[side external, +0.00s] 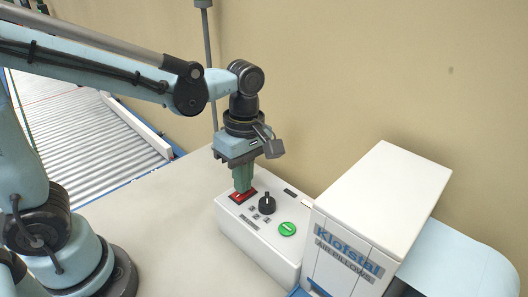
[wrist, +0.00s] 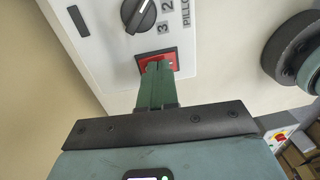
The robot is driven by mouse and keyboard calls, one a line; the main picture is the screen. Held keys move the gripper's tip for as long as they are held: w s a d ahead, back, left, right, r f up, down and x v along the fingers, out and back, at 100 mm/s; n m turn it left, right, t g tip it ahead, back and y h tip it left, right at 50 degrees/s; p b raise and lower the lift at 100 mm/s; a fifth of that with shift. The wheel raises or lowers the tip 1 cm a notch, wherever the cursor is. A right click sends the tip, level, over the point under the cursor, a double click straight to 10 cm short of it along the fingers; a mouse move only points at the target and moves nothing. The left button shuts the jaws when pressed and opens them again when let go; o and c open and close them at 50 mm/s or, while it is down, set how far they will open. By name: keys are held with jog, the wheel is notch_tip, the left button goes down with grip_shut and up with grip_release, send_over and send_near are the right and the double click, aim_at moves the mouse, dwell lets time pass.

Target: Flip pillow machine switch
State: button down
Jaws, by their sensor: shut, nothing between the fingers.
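The pillow machine (side external: 368,215) is a white box marked "Klofstal AIR PILLOWS", with a white control box (side external: 262,262) on its left. A red rocker switch (side external: 242,196) sits on the control box's top panel, and it also shows in the wrist view (wrist: 172,57). My gripper (side external: 242,188) points down with its green fingers closed together and empty. The fingertips (wrist: 157,66) are at the red switch and cover part of it. I cannot tell whether they press on it or which way the switch is tipped.
A black rotary knob (side external: 267,204) and a green button (side external: 287,229) sit beside the switch on the same panel. A pale blue sheet of film (side external: 455,262) comes out at the machine's right. A roller conveyor (side external: 85,135) runs at the back left. The table left of the control box is clear.

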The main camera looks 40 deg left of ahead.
jog(key=shift+r, duration=0.1)
notch_tip(320, 180, up, 14)
jog(key=s, duration=0.1)
jog(key=shift+s, duration=0.35)
dwell(0.5)
jog(key=shift+f, duration=0.25)
jog(key=m+t, duration=0.4)
jog(key=m, duration=0.4)
send_near(235, 195)
jog(key=w+a+r, duration=0.3)
jog(key=a+f+m+t, duration=0.4)
jog(key=f+m, duration=0.2)
jog(key=m, duration=0.4)
jog(key=shift+s, duration=0.3)
jog(key=c, duration=1.8)
grip_release()
jog(key=shift+c, duration=0.2)
